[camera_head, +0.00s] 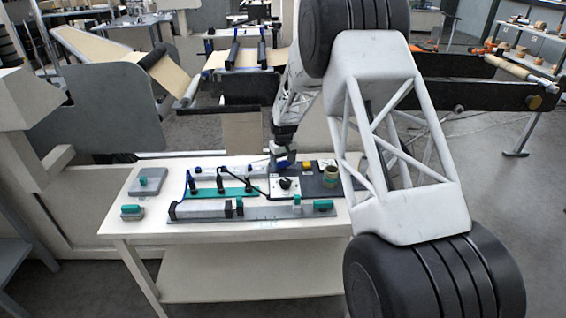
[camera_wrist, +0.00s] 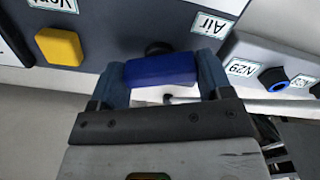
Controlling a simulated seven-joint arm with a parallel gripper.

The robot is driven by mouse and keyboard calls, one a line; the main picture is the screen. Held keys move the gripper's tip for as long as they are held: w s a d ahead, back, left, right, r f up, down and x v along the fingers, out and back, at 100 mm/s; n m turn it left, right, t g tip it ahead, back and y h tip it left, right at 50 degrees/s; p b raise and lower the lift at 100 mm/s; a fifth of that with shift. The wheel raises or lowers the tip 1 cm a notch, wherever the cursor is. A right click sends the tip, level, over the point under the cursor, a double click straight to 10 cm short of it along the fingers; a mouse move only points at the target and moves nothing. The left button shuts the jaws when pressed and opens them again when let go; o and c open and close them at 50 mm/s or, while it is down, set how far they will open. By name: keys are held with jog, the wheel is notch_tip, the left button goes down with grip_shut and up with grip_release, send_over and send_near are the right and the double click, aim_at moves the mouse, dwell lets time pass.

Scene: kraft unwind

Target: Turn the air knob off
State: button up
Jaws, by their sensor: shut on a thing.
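The air knob (camera_wrist: 160,70) is a blue bar-shaped handle in the middle of the wrist view, on a dark panel beside a label reading "Air" (camera_wrist: 212,24), which appears upside down. The bar lies nearly level across the picture. My gripper (camera_wrist: 162,78) has one finger at each end of the bar and is shut on it. In the head view my gripper (camera_head: 283,158) is at the back of the table, by the dark control panel (camera_head: 318,187). The knob is too small and covered there to make out its angle.
A yellow button (camera_wrist: 60,47) by a "Vent" label is left of my gripper in the wrist view. A grey block with a blue-ringed port (camera_wrist: 274,79) is close on the right. The white table (camera_head: 150,227) also holds a green tray (camera_head: 228,187) with dark fittings.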

aim_at(283, 161)
jog(key=shift+m, duration=1.9)
jog(key=o, duration=0.9)
jog(key=shift+r, duration=0.15)
jog(key=shift+r, duration=3.8)
